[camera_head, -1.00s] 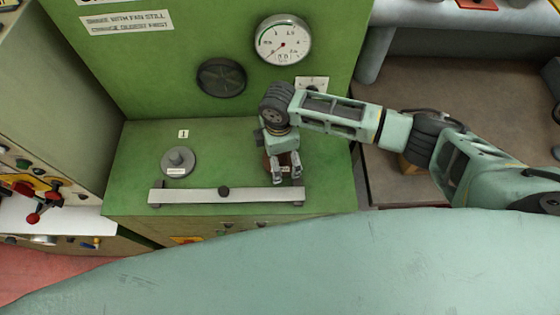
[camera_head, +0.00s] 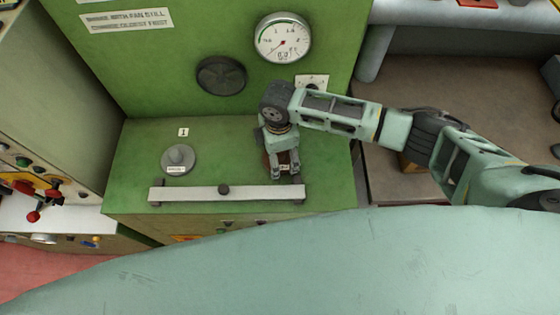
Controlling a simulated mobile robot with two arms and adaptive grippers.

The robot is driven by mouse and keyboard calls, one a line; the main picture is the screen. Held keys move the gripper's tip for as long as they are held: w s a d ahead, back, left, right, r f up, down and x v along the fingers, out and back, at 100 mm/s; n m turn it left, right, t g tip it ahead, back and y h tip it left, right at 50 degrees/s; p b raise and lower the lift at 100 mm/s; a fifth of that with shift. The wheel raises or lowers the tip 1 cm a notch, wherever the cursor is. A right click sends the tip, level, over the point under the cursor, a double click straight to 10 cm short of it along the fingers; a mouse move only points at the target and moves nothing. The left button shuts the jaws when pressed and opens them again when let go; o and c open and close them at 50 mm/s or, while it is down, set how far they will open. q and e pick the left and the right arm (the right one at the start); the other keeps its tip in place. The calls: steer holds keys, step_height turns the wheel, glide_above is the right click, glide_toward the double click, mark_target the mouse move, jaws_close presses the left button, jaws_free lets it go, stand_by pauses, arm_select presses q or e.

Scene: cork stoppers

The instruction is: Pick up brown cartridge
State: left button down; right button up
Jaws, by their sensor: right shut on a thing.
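The brown cartridge (camera_head: 268,161) stands on the green machine ledge, right of centre, behind the white bar. Most of it is hidden under my right gripper; a strip of brown and part of a white label show. My right gripper (camera_head: 284,170) reaches in from the right and points down over it. Its fingers are shut on the brown cartridge. I cannot tell whether the cartridge is clear of the ledge. My left gripper is not in view.
A grey cartridge (camera_head: 179,159) with a label stands on the ledge at the left. A white bar (camera_head: 190,195) with a dark knob runs along the ledge's front. A round gauge (camera_head: 283,39) and dark round cap (camera_head: 221,77) are on the green panel behind.

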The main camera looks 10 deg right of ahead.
steer(key=c, duration=0.3)
steer(key=shift+c, duration=0.2)
steer(key=shift+r, duration=0.1)
